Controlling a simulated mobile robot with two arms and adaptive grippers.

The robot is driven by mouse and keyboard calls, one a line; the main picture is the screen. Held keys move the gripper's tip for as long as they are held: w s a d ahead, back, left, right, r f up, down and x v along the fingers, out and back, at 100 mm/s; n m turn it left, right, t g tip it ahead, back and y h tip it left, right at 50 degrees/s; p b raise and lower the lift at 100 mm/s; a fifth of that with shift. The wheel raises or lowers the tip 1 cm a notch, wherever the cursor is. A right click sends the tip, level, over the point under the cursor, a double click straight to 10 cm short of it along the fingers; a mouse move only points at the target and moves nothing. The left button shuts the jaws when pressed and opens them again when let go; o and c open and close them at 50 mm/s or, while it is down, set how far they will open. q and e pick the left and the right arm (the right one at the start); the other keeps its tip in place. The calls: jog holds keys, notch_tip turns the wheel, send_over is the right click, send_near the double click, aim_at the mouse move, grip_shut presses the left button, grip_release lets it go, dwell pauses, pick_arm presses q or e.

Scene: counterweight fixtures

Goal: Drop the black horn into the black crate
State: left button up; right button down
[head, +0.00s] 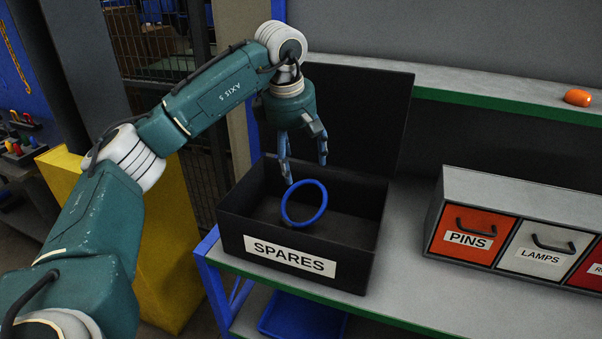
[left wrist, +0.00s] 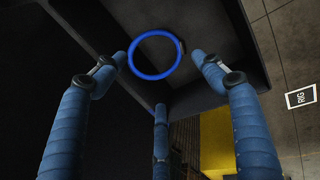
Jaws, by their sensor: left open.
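The black crate (head: 232,236), labelled SPARES, stands on the bench with its tall back panel upright; its wall also shows in the left wrist view (left wrist: 246,45). My left gripper (head: 305,171) points down over the crate, open, with its fingers spread in the left wrist view (left wrist: 159,75). A blue ring (head: 284,209) shows tilted inside the crate, below the fingertips; it also shows in the left wrist view (left wrist: 152,77). No finger is clearly closed on it. I cannot make out a black horn against the dark interior. My right gripper is not in view.
A drawer unit (head: 520,187) with PINS and LAMPS fronts stands right of the crate, with bare bench between. An orange object (head: 577,97) lies on the upper shelf. A blue tray (head: 300,317) is below the bench. A yellow cabinet (head: 175,250) stands at left.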

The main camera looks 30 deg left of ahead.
pick_arm(q)
jog(key=v, duration=0.6)
